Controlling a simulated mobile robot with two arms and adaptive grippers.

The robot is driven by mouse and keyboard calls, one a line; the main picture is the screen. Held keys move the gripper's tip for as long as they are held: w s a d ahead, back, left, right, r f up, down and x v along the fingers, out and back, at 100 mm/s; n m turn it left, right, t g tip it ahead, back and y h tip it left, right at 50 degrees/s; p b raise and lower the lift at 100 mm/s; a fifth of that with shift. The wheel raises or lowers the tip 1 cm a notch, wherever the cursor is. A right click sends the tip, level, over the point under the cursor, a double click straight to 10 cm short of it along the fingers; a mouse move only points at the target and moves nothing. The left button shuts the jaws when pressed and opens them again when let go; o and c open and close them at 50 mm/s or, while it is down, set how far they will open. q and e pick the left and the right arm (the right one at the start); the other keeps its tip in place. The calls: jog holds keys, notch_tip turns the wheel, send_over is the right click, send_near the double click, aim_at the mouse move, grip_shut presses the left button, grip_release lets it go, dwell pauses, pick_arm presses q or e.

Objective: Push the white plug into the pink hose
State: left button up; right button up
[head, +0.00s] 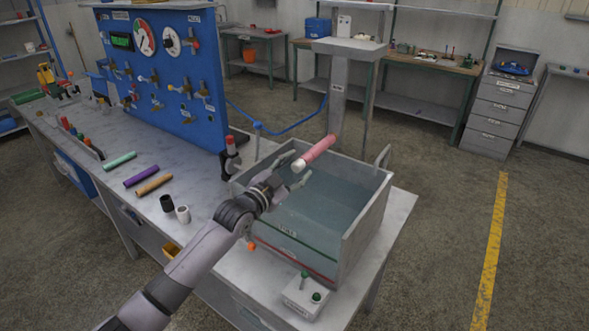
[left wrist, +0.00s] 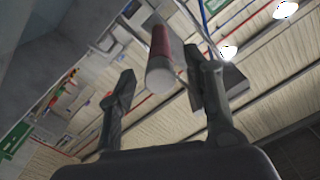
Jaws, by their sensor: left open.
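The pink hose (head: 318,149) comes down at a slant over the water tank, and its lower end points toward my left gripper. A white plug (head: 299,165) sits at that end, in line with the hose; how deep it goes in cannot be told. In the left wrist view the pink hose (left wrist: 160,42) has the pale round plug face (left wrist: 160,80) toward the camera. My left gripper (head: 295,170) is open, with its fingers on either side of the plug and apart from it. It also shows open in the left wrist view (left wrist: 160,66). My right gripper is not in view.
The water tank (head: 365,217) lies below the gripper. A blue panel (head: 160,75) with valves stands at the left. A black cup (head: 167,203), a white cup (head: 183,214) and coloured tubes (head: 141,176) lie on the bench. A switch box (head: 305,297) sits in front of the tank.

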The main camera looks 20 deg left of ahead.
pick_arm(q)
jog(key=shift+s, duration=0.1)
jog(key=shift+s+a+f, duration=0.15)
jog(key=shift+s, duration=0.1)
jog(key=v, duration=1.1)
jog(key=shift+s, duration=0.2)
